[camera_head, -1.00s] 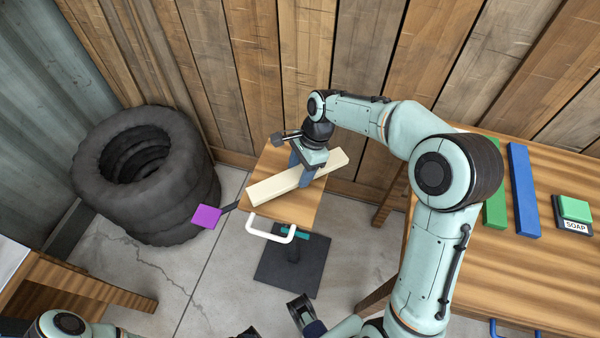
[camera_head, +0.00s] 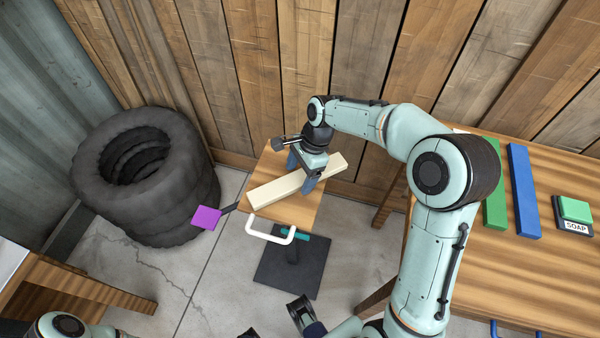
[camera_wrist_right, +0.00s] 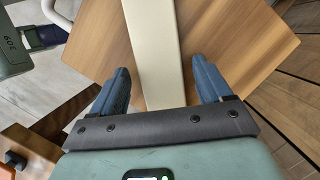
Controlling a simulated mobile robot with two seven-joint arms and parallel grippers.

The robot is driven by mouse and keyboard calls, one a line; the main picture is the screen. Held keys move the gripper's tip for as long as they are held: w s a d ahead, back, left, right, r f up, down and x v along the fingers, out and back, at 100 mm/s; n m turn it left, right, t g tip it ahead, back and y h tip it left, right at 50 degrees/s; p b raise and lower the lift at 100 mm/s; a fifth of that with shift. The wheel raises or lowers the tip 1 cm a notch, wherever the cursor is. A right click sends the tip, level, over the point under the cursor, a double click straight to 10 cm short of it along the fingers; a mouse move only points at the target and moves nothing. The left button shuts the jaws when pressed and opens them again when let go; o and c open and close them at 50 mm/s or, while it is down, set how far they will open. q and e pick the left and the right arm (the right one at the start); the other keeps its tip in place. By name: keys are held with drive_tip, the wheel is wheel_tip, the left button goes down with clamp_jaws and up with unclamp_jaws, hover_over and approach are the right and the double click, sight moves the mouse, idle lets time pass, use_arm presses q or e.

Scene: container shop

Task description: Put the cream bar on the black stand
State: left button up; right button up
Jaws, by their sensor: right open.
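The cream bar (camera_head: 275,191) lies diagonally across a small wooden top (camera_head: 298,212). In the right wrist view the bar (camera_wrist_right: 155,50) runs away from me between two blue fingers, with visible gaps on both sides. My right gripper (camera_head: 300,173) is open and straddles the bar from above. A black base plate (camera_head: 291,275) shows on the floor below the wooden top; how the two join is hidden. At the right, a small black holder marked SOAP (camera_head: 574,227) carries a green block (camera_head: 575,210).
A white handle (camera_head: 268,239) and a purple square (camera_head: 206,218) on a dark arm stick out from the small top. Stacked tires (camera_head: 150,205) stand to its left, plank walls behind. The right table (camera_head: 475,270) holds a green bar (camera_head: 495,200) and a blue bar (camera_head: 524,190).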

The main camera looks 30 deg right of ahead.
drive_tip(key=p+v, duration=0.2)
drive_tip(key=v, duration=0.9)
drive_tip(key=shift+r, duration=0.35)
drive_tip(key=shift+d, duration=0.1)
